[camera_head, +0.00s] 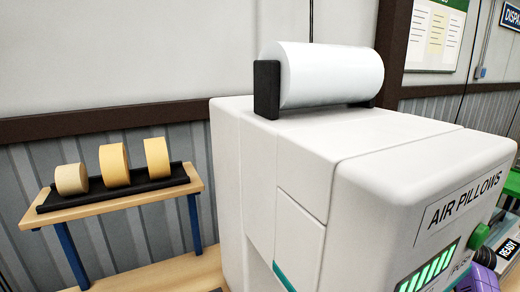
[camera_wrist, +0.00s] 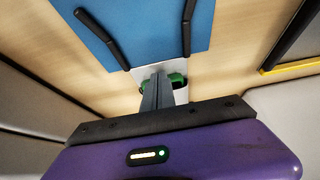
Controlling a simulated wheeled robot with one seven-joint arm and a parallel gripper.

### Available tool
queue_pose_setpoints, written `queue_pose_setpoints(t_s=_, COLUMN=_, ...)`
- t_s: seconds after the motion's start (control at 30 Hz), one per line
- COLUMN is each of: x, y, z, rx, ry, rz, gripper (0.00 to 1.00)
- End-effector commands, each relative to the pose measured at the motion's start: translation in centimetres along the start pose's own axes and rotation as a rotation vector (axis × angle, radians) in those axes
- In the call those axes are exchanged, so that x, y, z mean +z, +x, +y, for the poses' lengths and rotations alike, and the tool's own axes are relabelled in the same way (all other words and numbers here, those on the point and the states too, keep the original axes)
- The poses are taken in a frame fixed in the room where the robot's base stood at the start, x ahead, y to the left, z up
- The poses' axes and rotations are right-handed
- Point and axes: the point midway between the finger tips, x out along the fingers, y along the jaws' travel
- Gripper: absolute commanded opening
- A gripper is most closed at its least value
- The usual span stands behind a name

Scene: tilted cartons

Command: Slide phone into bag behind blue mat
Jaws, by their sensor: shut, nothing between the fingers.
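My gripper (camera_wrist: 160,80) is shut and empty in the wrist view, its grey fingers together in front of its purple body. A blue mat (camera_wrist: 140,30) lies on the wooden surface beyond the fingertips. A white object with green parts (camera_wrist: 178,78) is partly hidden behind the fingers, close to the mat's near edge; I cannot tell what it is. I cannot make out the phone or the bag in either view. In the head view only a purple part, likely of my gripper, shows at the bottom right corner; its fingers are out of sight.
A large white AIR PILLOWS machine (camera_head: 300,180) with a white roll (camera_head: 330,75) on top blocks much of the head view. Tape rolls (camera_head: 115,162) stand on a small wooden shelf (camera_head: 60,212). In the wrist view, two black strips lie over the mat, and a black-and-yellow edge (camera_wrist: 290,67) is at right.

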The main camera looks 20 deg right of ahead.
Motion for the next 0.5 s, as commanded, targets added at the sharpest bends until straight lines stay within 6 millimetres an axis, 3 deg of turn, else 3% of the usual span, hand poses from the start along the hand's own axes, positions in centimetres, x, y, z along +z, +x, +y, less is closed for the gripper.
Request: queue_pose_setpoints(t_s=0.5, x=-0.47, y=0.64, z=-0.17, rx=-0.004, ry=0.0, rz=-0.003, gripper=0.0)
